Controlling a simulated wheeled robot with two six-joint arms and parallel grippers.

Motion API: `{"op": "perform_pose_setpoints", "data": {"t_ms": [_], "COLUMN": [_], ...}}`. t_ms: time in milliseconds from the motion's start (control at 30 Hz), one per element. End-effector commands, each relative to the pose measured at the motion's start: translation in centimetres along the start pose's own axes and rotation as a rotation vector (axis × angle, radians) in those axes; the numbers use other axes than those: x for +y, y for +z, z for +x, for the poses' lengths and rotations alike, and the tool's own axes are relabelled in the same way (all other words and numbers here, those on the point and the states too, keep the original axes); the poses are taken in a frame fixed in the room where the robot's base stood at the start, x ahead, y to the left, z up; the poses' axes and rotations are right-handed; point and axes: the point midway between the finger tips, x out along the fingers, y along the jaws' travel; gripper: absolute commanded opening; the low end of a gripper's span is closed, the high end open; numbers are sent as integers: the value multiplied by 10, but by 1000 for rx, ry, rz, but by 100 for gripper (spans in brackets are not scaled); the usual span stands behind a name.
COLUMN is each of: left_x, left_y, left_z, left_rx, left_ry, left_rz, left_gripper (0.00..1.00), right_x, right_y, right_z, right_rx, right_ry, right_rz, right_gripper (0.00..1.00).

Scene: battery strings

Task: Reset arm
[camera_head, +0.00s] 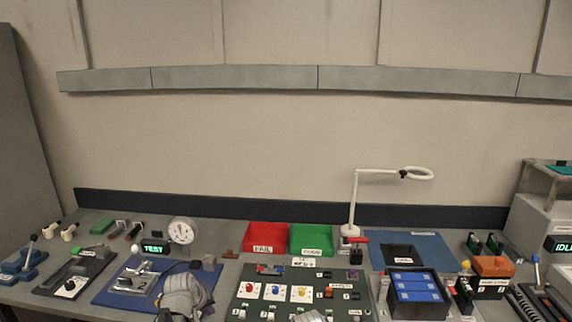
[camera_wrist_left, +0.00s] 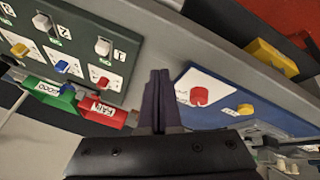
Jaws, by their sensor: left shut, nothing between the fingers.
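My left arm (camera_head: 185,293) comes up from the bottom edge in the head view, over the front of the blue test board (camera_head: 103,292). In the left wrist view, the dark fingers of my left gripper (camera_wrist_left: 159,78) are pressed together with nothing between them. They point between the dark green switch panel (camera_wrist_left: 128,74) and a blue board (camera_wrist_left: 285,112) with a red knob (camera_wrist_left: 199,96). My right gripper does not show clearly in either view.
A red FAIL bin (camera_head: 266,237) and a green bin (camera_head: 311,240) stand at the back. A lamp arm (camera_head: 352,205) rises beside them. A black box with blue cells (camera_head: 418,286) stands right of the switch panel (camera_head: 245,300). Equipment crowds the bench; the space above is clear.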

Motion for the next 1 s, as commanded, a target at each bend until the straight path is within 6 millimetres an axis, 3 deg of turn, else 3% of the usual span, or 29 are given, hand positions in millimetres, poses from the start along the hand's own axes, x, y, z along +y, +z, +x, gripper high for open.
{"op": "perform_pose_setpoints", "data": {"t_ms": [33,200,300,400,600,1000], "left_x": [24,68,78,82,82,81], "left_y": [39,143,191,225,256,258], "left_z": [-3,-19,-33,-46,-61,-62], "left_rx": [-66,-274,-369,-438,-507,-516], "left_ry": [-13,-84,-130,-168,-213,-218], "left_rz": [95,394,540,650,760,770], "left_gripper": [0,0,0,0,0,0], "right_x": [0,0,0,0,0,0], "right_y": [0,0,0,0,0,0], "right_z": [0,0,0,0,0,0], "right_rx": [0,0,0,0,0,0], "right_ry": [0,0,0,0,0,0], "right_rz": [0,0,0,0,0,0], "right_gripper": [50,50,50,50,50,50]}}
